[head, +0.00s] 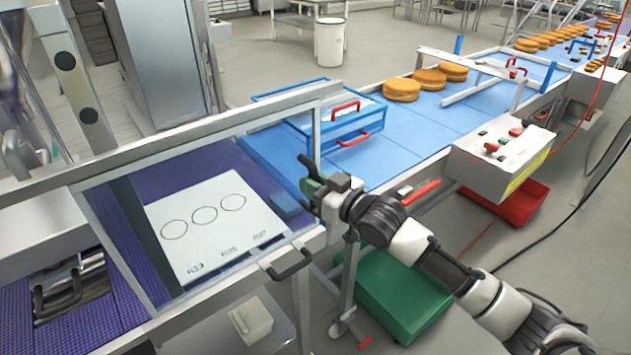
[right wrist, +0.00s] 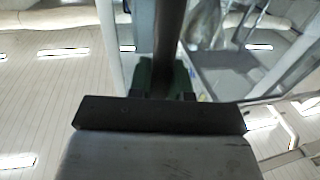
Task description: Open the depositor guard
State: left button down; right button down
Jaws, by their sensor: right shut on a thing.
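The depositor guard (head: 135,235) is a clear panel in a pale metal frame at the left of the head view. It stands closed in front of a white sheet with three drawn circles (head: 217,222). A black handle (head: 290,262) sits at its lower right edge. My right gripper (head: 311,180) is beside the guard's right post. In the right wrist view, the right gripper (right wrist: 160,80) is shut on a dark bar (right wrist: 169,35) between green pads. I cannot tell what the bar belongs to. My left gripper is not in view.
A blue conveyor (head: 400,150) carries filled rounds (head: 402,90). A blue frame with red handles (head: 340,128) stands on it. A control box (head: 500,155) is at right, above a red crate (head: 510,203). A green crate (head: 395,295) is on the floor below my right arm.

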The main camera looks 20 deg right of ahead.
jog(key=c, duration=1.1)
grip_release()
jog(key=b+v, duration=0.3)
jog(key=v, duration=0.7)
jog(key=shift+s+d+f, duration=0.1)
jog(key=shift+s+d, duration=0.1)
jog(key=shift+s, duration=0.15)
